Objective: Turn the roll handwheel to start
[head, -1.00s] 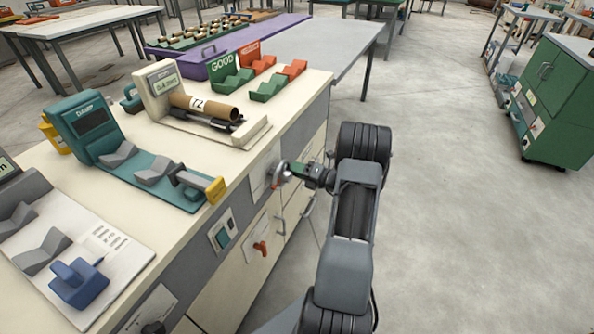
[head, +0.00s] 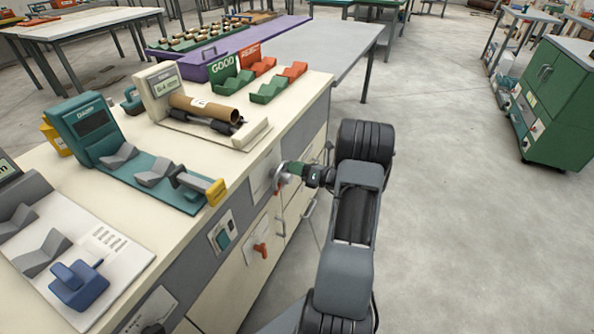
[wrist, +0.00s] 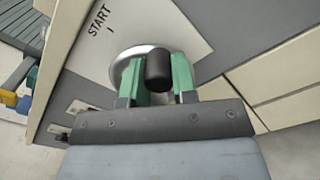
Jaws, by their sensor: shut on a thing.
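The roll handwheel (head: 281,176) is a round silver disc on the front face of the bench. In the wrist view the handwheel (wrist: 122,68) sits on a pale plate marked START, with a black knob (wrist: 159,66) standing out from it. My gripper (wrist: 159,80) has green fingers on both sides of the knob and is shut on it. In the head view my gripper (head: 298,170) reaches the handwheel from the right. The cardboard tube (head: 205,107), with a white label, lies on the rollers of the bench-top unit. Part of the disc is hidden behind my fingers.
A teal gauge (head: 100,130) and a grey holder (head: 45,250) stand on the bench top. Green and red trays stand at the back.

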